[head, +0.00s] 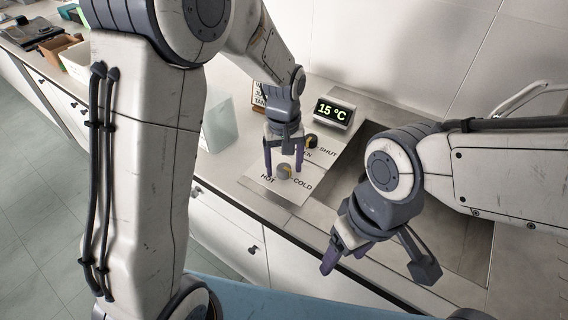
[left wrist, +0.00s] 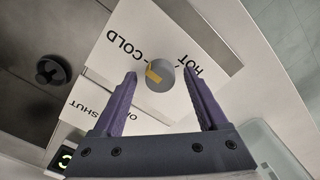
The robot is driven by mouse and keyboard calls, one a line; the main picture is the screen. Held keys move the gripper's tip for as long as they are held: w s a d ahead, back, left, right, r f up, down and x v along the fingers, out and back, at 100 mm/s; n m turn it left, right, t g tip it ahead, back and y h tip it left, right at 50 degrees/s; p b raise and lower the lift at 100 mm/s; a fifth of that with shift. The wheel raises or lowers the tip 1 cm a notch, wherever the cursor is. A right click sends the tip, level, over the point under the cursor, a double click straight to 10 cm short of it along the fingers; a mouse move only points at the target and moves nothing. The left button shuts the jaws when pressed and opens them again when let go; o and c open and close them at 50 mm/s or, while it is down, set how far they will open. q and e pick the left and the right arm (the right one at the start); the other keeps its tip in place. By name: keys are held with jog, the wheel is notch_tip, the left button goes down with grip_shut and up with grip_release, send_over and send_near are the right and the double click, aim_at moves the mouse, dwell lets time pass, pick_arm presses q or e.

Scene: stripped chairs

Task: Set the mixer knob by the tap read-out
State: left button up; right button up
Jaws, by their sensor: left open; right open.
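The mixer knob (head: 284,171) is a round grey knob with a yellow mark, on a white plate (head: 256,184) lettered HOT and COLD. In the left wrist view the knob (left wrist: 163,82) lies between the fingertips of my open left gripper (left wrist: 160,72), with a gap on each side; its yellow mark is left of its middle. In the head view my left gripper (head: 284,170) points down over the knob. The tap read-out (head: 334,113) shows 15 °C in green. My right gripper (head: 377,268) is open and empty, in front of the sink.
A second knob (head: 311,141), dark with yellow, stands by the SHUT lettering, behind the mixer knob. The sink (head: 460,235) is a grey basin to the right. A lettered card (head: 258,97) stands behind my left gripper.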

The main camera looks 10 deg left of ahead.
aim_at(284, 167)
pick_arm(q)
grip_shut()
jog(key=m+p, duration=0.1)
jog(key=m, duration=0.1)
jog(key=shift+r+m, duration=0.15)
jog(key=shift+m, duration=0.15)
jog(key=shift+m+p, duration=0.45)
jog(key=shift+m, duration=0.65)
grip_release()
notch_tip(284, 167, up, 10)
jog(key=shift+r, duration=0.15)
